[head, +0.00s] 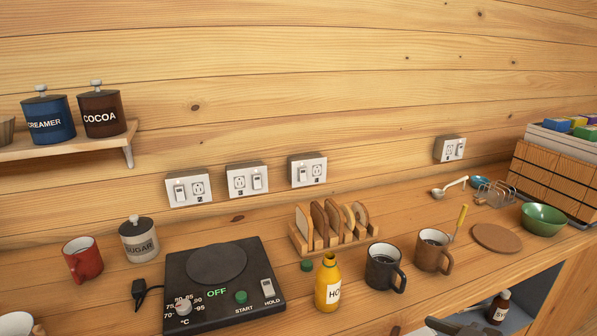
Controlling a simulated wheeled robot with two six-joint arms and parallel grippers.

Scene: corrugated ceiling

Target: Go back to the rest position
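The task names no object, only my own arms. A dark grey shape (455,328) shows at the bottom edge, right of centre, below the counter's front edge. It looks like part of my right gripper, but most of it is cut off, and I cannot tell whether it is open or shut. My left gripper is not in view.
The wooden counter (365,311) holds a hot plate (184,262) reading OFF, a yellow bottle (328,288), a toast rack (301,249), a red mug (83,262), a sugar jar (139,242), two mugs (380,271) and a green bowl (543,221). A small bottle (498,307) stands below.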

